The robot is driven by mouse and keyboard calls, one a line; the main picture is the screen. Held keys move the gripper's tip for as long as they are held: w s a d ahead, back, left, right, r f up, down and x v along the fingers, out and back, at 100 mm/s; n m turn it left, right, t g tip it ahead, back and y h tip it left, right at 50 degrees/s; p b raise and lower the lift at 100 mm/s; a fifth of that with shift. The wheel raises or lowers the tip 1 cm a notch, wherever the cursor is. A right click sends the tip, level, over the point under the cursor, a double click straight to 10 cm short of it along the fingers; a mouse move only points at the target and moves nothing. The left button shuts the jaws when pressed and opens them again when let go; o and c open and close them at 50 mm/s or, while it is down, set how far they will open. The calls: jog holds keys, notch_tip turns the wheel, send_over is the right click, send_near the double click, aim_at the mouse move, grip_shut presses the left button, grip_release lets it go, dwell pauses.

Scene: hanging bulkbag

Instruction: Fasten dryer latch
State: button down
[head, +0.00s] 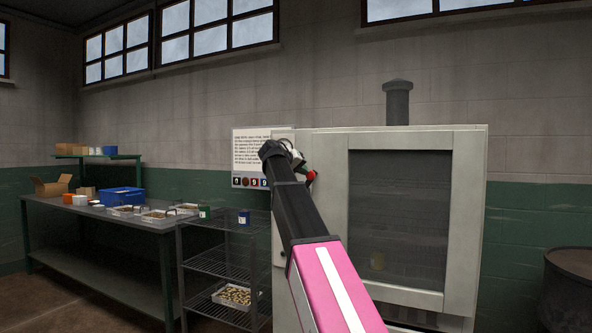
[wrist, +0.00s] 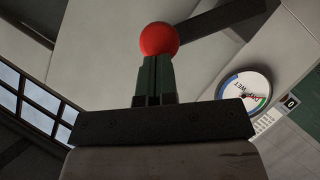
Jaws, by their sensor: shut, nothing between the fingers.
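The dryer (head: 465,180) is a pale cabinet with a dark-windowed door (head: 400,200) that looks closed in the head view. The latch has a red ball knob (wrist: 159,39) and appears to include a dark flat bar (wrist: 222,18) in the wrist view. In the head view the red knob (head: 311,176) shows small beside my wrist, at the dryer's left side. My gripper (wrist: 157,60) is shut and empty, its dark green fingers together. The fingertips are right at the ball, overlapping it in the picture; I cannot tell whether they touch. My arm hides the door's left edge.
A round dial marked dry and wet (wrist: 245,88) is beside the latch in the wrist view. A wire rack (head: 222,262) with a tray of nuts stands left of the dryer. A cluttered workbench (head: 100,218) is further left. A barrel (head: 570,285) stands at right.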

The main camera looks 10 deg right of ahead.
jog(key=shift+s+d+f+m+t+y, duration=0.55)
jog(key=shift+s+d+f+m+y, duration=0.35)
jog(key=shift+f, duration=0.45)
jog(key=shift+s+d+f+m+t+y, duration=0.55)
jog(key=shift+d+f+m+y, duration=0.55)
jog(key=shift+f, duration=0.25)
jog(key=shift+s+d+f+m+t+y, duration=0.5)
jog(key=shift+s+d+f+m+y, duration=0.4)
jog(key=shift+f, duration=0.45)
jog(key=shift+w+d, duration=0.15)
jog(key=shift+r, duration=0.1)
jog(key=w+d+r+v, duration=0.1)
jog(key=r+v, duration=0.1)
jog(key=v, duration=1)
jog(key=shift+s+a+r, duration=0.2)
jog(key=shift+s+r, duration=0.05)
jog(key=shift+r, duration=0.05)
jog(key=shift+f, duration=0.1)
